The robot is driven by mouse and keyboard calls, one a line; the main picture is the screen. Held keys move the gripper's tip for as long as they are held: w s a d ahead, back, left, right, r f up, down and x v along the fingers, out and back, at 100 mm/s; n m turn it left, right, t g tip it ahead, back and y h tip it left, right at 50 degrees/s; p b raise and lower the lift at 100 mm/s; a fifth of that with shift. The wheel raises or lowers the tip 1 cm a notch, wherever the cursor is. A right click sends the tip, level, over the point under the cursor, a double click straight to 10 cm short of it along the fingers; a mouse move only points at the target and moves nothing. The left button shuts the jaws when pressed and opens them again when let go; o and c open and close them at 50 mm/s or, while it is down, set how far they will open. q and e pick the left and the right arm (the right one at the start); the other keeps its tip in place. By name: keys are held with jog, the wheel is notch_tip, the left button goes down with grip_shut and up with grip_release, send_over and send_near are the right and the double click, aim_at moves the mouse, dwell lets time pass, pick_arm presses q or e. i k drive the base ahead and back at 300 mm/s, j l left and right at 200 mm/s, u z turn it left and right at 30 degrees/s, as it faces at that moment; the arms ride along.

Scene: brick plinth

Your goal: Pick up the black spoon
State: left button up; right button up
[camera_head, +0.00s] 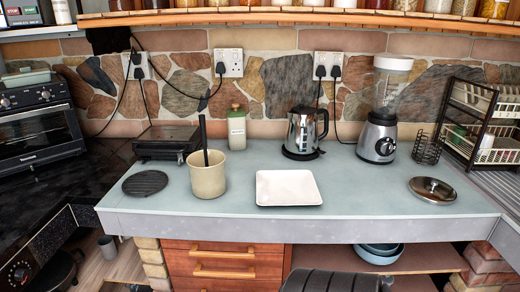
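A long black handle, which I take to be the black spoon (204,145), stands almost upright in a beige pot (208,180). Its lower end is hidden inside the pot, so I cannot see the bowl of the spoon. The pot stands on the left half of the pale counter (240,215), near the front. Neither of my grippers shows in the head view.
A white square plate (289,187) lies right of the pot, a round black trivet (145,183) left. Behind stand a black grill (167,141), a bottle (236,130), a kettle (303,130) and a blender (378,138). A metal lid (432,190) lies at right.

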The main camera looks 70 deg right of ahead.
aim_at(203, 119)
jog(key=z, duration=1.75)
